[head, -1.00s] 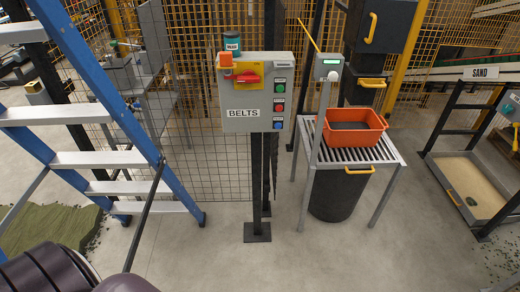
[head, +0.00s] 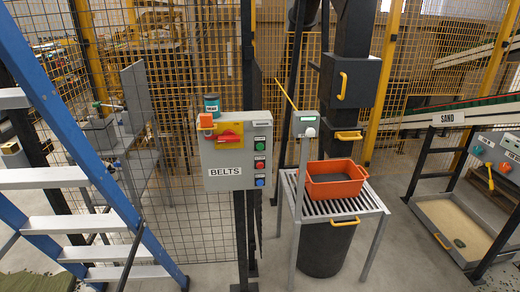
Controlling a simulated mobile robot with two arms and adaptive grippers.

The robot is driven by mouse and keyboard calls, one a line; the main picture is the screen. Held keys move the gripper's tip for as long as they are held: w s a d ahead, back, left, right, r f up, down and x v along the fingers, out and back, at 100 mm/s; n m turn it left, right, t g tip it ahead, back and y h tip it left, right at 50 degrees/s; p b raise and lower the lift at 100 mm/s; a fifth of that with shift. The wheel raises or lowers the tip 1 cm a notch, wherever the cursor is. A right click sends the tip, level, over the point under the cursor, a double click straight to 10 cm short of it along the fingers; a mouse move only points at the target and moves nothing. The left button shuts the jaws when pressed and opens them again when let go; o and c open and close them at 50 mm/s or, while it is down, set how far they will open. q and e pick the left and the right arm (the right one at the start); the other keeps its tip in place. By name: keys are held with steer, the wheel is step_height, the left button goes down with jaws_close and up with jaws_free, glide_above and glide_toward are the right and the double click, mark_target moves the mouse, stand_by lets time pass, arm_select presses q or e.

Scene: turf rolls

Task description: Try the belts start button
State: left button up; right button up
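The grey control box labelled BELTS (head: 232,176) stands on a dark post in the middle of the head view. On its right side is a column of three buttons: a green button (head: 260,146) on top, a red button (head: 260,164) in the middle and a blue button (head: 260,182) at the bottom. A red rotary handle on a yellow plate (head: 229,136) is at the upper left of the box, with an orange piece (head: 206,121) beside it. A teal tin (head: 212,104) sits on top. Neither of my grippers shows.
A blue ladder (head: 85,140) stands at the left. A slatted table (head: 333,206) with an orange crate (head: 335,188) stands right of the box. A SAND station with a tray (head: 435,232) is at the right. Mesh fencing stands behind.

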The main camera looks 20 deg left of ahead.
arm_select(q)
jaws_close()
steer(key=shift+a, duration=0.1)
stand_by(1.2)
